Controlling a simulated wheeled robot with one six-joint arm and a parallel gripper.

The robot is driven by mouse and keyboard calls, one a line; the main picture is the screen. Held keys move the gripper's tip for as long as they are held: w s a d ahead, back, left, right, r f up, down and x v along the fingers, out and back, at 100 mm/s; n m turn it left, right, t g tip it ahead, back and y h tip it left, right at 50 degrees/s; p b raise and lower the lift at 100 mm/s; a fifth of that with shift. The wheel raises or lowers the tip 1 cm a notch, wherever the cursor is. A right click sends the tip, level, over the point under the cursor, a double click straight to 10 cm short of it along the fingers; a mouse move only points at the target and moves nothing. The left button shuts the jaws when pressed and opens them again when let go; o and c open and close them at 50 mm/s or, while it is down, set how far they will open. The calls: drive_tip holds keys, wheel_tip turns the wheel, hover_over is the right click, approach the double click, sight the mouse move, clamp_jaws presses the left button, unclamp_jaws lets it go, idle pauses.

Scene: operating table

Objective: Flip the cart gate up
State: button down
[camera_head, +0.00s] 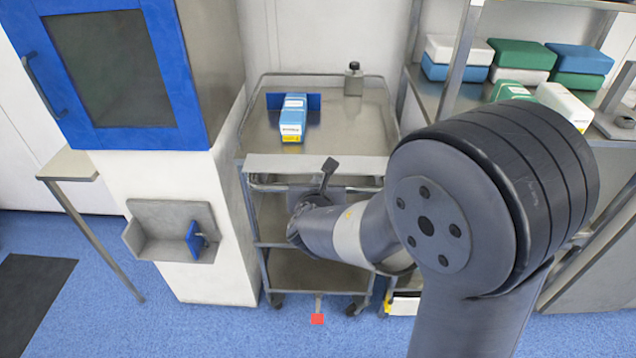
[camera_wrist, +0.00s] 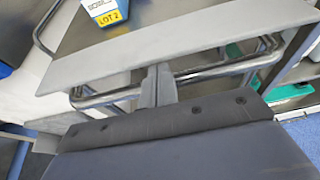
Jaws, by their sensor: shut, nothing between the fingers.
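The steel cart (camera_head: 345,130) stands in the middle of the head view. Its gate is a long pale grey panel (camera_head: 275,164) along the front edge of the top shelf; its exact tilt is hard to tell. In the wrist view the gate (camera_wrist: 200,38) crosses the picture above a chrome rail (camera_wrist: 205,72). My gripper (camera_head: 329,166) is shut and empty at the cart's front. In the wrist view its fingertips (camera_wrist: 158,70) are at the gate's near edge, across the rail; I cannot tell whether they touch the gate.
A blue and white box (camera_head: 293,117) lies by a blue holder on the cart top, and a small bottle (camera_head: 353,79) stands at the back. A blue-framed cabinet (camera_head: 190,75) is close on the left. A shelf with boxes (camera_head: 520,55) is on the right.

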drive_tip(key=shift+r+p, duration=0.2)
drive_tip(key=shift+p, duration=0.1)
drive_tip(key=shift+r+p, duration=0.1)
drive_tip(key=shift+p, duration=0.5)
